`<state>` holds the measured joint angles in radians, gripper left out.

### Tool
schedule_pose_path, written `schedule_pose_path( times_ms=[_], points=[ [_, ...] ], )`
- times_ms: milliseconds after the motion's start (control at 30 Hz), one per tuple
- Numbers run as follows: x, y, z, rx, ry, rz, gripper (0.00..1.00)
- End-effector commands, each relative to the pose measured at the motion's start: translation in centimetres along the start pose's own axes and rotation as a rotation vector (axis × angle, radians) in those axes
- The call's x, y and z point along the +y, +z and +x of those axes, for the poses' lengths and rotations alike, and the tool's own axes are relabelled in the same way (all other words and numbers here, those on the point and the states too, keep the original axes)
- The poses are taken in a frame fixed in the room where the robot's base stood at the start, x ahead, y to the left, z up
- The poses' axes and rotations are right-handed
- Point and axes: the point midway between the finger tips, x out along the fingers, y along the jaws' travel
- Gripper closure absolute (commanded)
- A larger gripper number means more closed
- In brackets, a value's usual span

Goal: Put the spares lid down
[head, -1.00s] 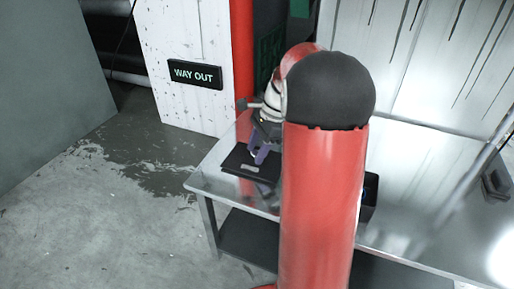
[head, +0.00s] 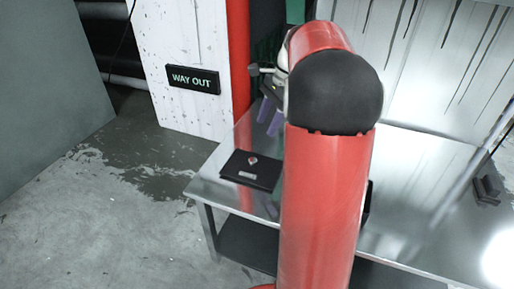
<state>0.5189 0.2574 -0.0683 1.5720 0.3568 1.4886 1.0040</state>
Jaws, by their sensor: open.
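The spares lid (head: 239,170) is a flat black panel with a small light label and a small knob on top. It lies flat on the left end of the metal table. My gripper (head: 269,116) has purple fingers and is open. It is above and beyond the lid, apart from it, and holds nothing that I can see. My red arm hides part of the gripper and the middle of the table.
The metal table (head: 420,240) has clear room on its right side. A dark box edge (head: 368,200) shows just right of my arm, mostly hidden. A small dark object (head: 486,190) sits at the far right. A "WAY OUT" sign (head: 194,79) is on the white wall behind.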

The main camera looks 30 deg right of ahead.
Motion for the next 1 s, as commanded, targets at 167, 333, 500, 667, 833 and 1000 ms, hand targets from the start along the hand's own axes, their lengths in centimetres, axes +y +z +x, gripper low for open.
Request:
schedule_pose_path(
  times_ms=[167,333,500,667,833,1000],
  points=[
    [3.5,5.8,-0.1,0.107,-0.035,-0.309,0.54],
    [9.3,11.3,1.3,0.265,-0.066,-0.758,0.54],
    [15.2,14.2,3.6,0.432,-0.083,-1.2,0.54],
    [19.0,15.1,5.8,0.561,-0.086,-1.516,0.54],
    [20.7,15.1,7.0,0.632,-0.083,-1.676,0.54],
    [20.9,15.1,7.2,0.641,-0.08,-1.699,0.54]
  ],
)
